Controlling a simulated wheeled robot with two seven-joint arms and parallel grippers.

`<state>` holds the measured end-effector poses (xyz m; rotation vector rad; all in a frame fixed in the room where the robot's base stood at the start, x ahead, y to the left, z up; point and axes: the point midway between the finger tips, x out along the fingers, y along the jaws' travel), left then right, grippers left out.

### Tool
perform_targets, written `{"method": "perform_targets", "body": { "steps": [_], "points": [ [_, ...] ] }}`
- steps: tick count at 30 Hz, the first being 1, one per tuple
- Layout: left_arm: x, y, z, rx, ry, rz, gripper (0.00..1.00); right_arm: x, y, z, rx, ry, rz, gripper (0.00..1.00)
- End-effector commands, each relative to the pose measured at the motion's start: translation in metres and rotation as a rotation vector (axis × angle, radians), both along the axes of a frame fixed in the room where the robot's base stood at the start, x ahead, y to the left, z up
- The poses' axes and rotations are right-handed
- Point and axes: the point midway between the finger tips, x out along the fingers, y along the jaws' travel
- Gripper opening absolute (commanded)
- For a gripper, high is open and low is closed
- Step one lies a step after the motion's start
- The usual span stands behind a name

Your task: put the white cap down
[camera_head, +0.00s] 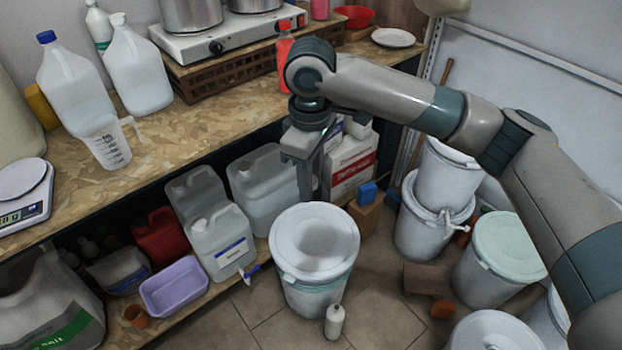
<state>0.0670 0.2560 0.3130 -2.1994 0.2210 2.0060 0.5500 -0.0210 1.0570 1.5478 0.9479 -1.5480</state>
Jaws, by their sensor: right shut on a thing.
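The white cap (325,260) is a round lid with a grey shaded patch in its middle. It is over the mouth of a white drum (312,299) standing on the floor in front of the shelf. Whether it rests on the drum's rim or is a little above it, I cannot tell. My right gripper (313,196) points down at the cap's far edge and is shut on it; its fingertips are partly hard to make out there. My left gripper is not in view.
A small white bottle (335,321) stands in front of the drum. Other white drums (432,219) and a green-lidded drum (509,244) stand at the right. Jerrycans (221,240) and a purple tub (174,286) fill the lower shelf. Tiled floor shows between.

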Motion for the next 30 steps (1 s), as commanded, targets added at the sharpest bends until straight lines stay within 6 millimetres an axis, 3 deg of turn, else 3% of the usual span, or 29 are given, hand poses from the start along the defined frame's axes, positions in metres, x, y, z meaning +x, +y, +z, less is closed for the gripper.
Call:
{"method": "perform_targets", "body": {
  "steps": [11, 30],
  "points": [
    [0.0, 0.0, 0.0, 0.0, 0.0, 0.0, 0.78, -0.012, -0.015, 0.021, 0.001, -0.003, -0.115, 0.0],
    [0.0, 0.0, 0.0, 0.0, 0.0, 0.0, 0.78, -0.061, -0.074, 0.104, 0.0, -0.003, -0.602, 0.0]
  ]
}}
